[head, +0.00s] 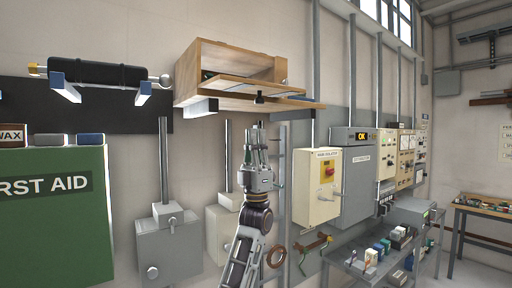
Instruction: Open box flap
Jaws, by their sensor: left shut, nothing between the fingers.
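A wooden box (187,68) sits high on the wall on a wooden shelf board (225,103). Its flap (245,86) is a light wood panel at the front, tilted outward, with part of the box's inside showing above it. A small black knob (259,97) shows at the flap's front edge. My left gripper (258,128) points upward just below the knob and the shelf edge. Its fingers are together and empty. I cannot tell whether the fingertips touch anything. My right gripper is not in view.
A black case (97,73) lies on brackets to the left, above a green first aid cabinet (55,220). Grey conduits and boxes (168,243) line the wall behind my arm. An isolator box (317,187) and a grey cabinet (357,185) stand to the right.

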